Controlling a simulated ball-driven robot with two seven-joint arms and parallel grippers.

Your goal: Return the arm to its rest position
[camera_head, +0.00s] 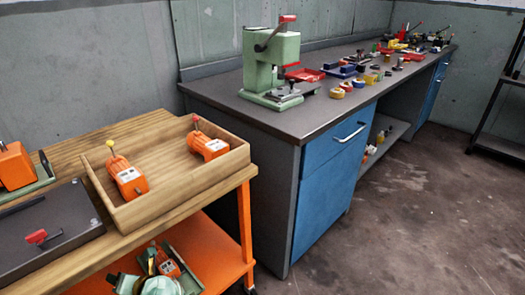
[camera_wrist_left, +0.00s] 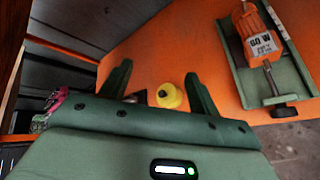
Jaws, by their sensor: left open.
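My left gripper (camera_wrist_left: 158,76) is open, with its two dark green fingers spread in the left wrist view. A yellow rounded knob (camera_wrist_left: 169,96) shows between the fingers, close to the right one; I cannot tell whether they touch. Part of my green left arm (camera_head: 160,287) shows at the bottom edge of the head view, low beside the wooden bench. An orange device marked 60 W (camera_wrist_left: 262,42) lies in a green tray (camera_wrist_left: 242,82), to the right of the fingers. My right gripper is not in view.
The orange lower shelf (camera_head: 215,262) is close to my left arm. Above it, a wooden tray (camera_head: 150,205) holds two orange devices (camera_head: 128,178) (camera_head: 207,146). A grey-topped workbench (camera_head: 305,120) with a green press (camera_head: 272,65) stands behind. The floor at right is clear.

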